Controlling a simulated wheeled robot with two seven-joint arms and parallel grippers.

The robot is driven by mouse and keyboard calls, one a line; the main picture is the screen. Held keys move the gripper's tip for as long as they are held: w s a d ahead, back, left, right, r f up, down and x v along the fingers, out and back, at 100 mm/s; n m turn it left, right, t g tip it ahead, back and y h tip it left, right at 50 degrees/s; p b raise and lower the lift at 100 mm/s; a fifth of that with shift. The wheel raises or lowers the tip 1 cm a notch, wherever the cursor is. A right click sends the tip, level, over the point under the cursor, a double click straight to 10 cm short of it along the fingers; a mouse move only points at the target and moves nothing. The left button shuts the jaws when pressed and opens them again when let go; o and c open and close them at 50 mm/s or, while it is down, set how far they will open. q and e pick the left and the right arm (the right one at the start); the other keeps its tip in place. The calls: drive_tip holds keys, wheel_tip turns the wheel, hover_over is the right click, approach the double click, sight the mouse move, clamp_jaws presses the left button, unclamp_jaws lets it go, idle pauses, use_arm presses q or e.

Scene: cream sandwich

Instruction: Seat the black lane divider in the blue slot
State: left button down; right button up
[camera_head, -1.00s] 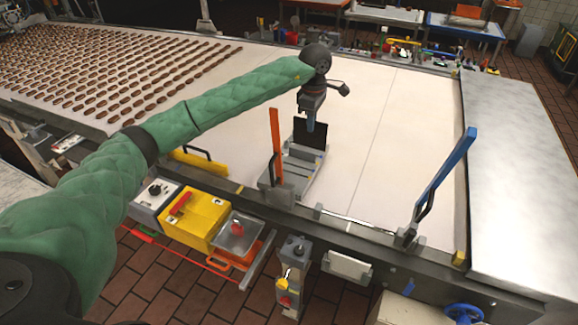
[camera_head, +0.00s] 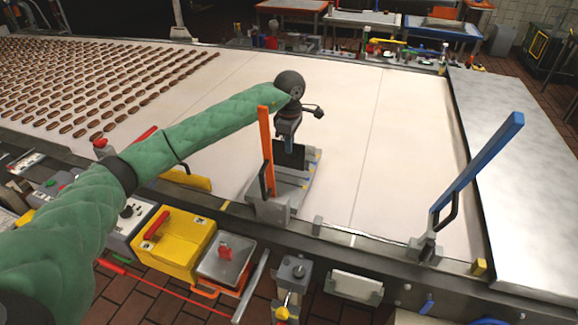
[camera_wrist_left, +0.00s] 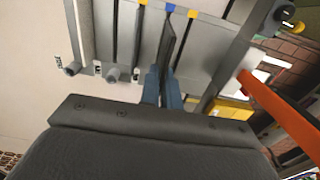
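The black lane divider (camera_head: 291,156) is an upright dark plate in the head view, over the grey slotted base (camera_head: 300,196). My left gripper (camera_head: 287,143) is shut on its upper edge. In the left wrist view, my left gripper's blue-grey fingers (camera_wrist_left: 162,87) close on the divider (camera_wrist_left: 174,42), seen nearly edge-on. Its far end is close to the blue mark (camera_wrist_left: 170,8) on the base (camera_wrist_left: 103,30), between yellow marks (camera_wrist_left: 193,13). I cannot tell whether its lower edge is inside the slot. My right gripper is not in view.
An orange lever (camera_head: 266,150) stands just left of the divider and also shows in the left wrist view (camera_wrist_left: 280,115). A blue lever (camera_head: 478,165) rises at the right. A yellow bar (camera_head: 187,180) lies left.

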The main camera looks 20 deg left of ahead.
sight(290, 160)
use_arm(q)
wheel_tip(290, 160, down, 6)
drive_tip(key=shift+d+r, duration=0.1)
drive_tip(key=shift+f+b, duration=0.2)
drive_tip(key=shift+b, duration=0.1)
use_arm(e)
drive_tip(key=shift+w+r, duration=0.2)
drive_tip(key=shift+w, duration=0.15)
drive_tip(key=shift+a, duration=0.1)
